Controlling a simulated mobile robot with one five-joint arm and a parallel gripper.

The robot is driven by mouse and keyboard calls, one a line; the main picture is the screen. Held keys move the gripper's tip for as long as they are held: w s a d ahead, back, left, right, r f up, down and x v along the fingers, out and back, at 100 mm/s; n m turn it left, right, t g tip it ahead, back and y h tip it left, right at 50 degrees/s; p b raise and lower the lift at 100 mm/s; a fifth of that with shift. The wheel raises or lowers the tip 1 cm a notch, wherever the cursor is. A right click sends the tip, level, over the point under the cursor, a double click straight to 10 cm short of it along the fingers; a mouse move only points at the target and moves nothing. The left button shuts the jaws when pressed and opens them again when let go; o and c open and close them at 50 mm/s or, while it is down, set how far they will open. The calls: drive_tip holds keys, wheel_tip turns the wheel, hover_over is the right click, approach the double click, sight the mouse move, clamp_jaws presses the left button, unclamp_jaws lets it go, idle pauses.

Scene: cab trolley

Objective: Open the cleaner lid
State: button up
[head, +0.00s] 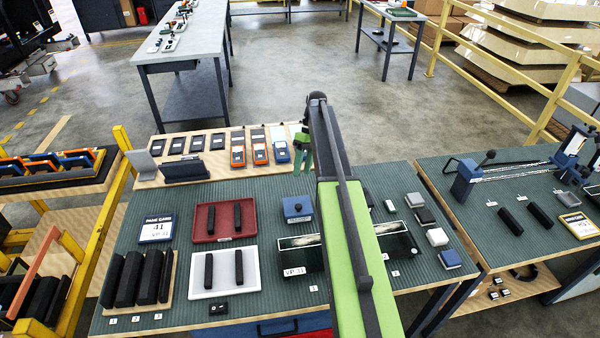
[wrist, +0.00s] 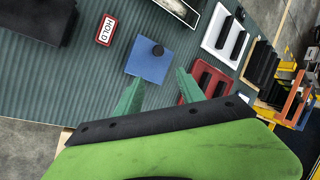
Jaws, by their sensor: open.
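A blue square lid with a black knob (head: 297,208) sits on the green ribbed mat, right of the red tray; it looks like the cleaner lid. It lies flat and appears closed. In the wrist view the blue lid (wrist: 146,64) shows just beyond the fingertips, with the knob near its upper right corner. My gripper (head: 302,152) is above the back of the table, behind the lid. In the wrist view my gripper (wrist: 157,85) has its two green fingers apart with nothing between them. What is under the lid is hidden.
A red tray (head: 197,224) and a white tray (head: 196,289) hold black bars left of the lid. A red HOLD sign (wrist: 105,29) lies near it. Dark-lined trays (head: 300,242) are in front, and my arm hides part of the table.

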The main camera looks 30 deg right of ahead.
drive_tip(key=p+v, duration=0.7)
drive_tip(key=v, duration=0.3)
